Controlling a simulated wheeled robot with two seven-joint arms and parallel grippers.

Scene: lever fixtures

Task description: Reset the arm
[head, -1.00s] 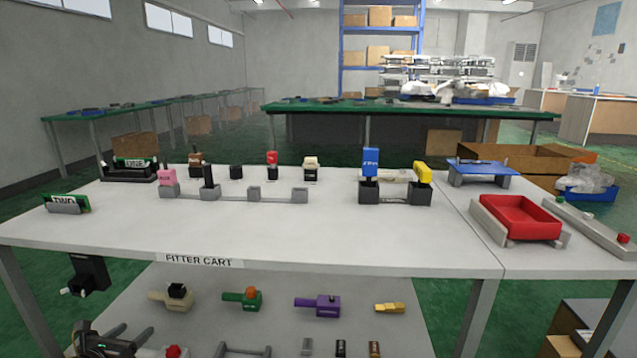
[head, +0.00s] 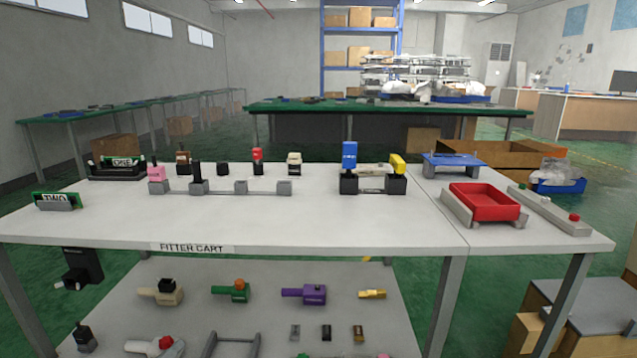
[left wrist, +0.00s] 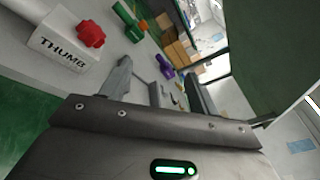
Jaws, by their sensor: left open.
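In the head view a low rail fixture (head: 215,189) with several grey blocks stands on the cart top. A pink block (head: 156,173) and a black upright post (head: 196,173) rise at its left end. To its right a dark fixture carries an upright blue lever (head: 349,156) and a yellow lever (head: 398,164) tilted over its right block. I cannot tell which part is the arm. My left gripper (left wrist: 158,82) is open with nothing between its fingers in the left wrist view, near a white THUMB block (left wrist: 62,50) with a red knob. My right gripper is not seen.
The lower shelf (head: 270,275) holds tan, green (head: 231,291) and purple (head: 305,294) levered pieces. A red tray (head: 483,203) stands on the right table. TWO (head: 58,201) and ONE (head: 118,167) holders are at left. The front strip of the cart top is clear.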

